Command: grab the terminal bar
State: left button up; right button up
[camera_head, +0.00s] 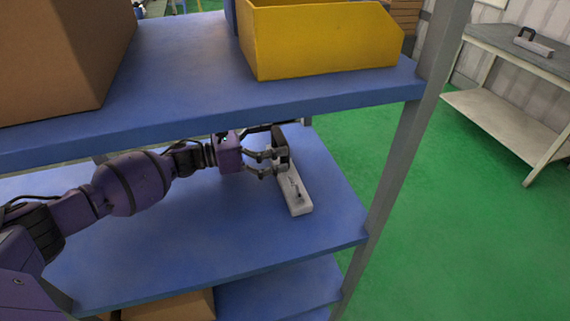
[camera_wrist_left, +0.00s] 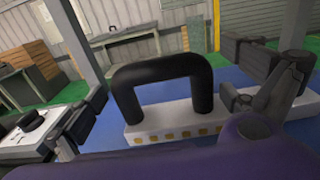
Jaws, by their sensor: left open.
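The terminal bar (camera_head: 295,195) is a white block with a black arched handle, lying on the blue middle shelf. In the left wrist view the bar (camera_wrist_left: 180,125) shows a row of yellowish contacts along its near side, and its black handle (camera_wrist_left: 160,70) stands upright. My left gripper (camera_head: 277,161) is open at the handle end of the bar. In the left wrist view its two fingers are spread to either side of the handle, with visible gaps. I cannot tell whether a finger touches the bar. My right gripper is not in view.
The upper blue shelf (camera_head: 190,60) runs above my left arm and carries a yellow bin (camera_head: 320,42) and a cardboard box (camera_head: 55,55). A grey shelf post (camera_head: 400,150) stands at the right. A workbench (camera_head: 515,50) with a similar handled bar (camera_head: 534,44) stands farther right.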

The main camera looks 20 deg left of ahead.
pick_arm(q)
jog(key=shift+w+d, duration=0.25)
jog(key=shift+d, duration=0.2)
jog(key=c, duration=1.1)
jog(key=shift+c, duration=0.4)
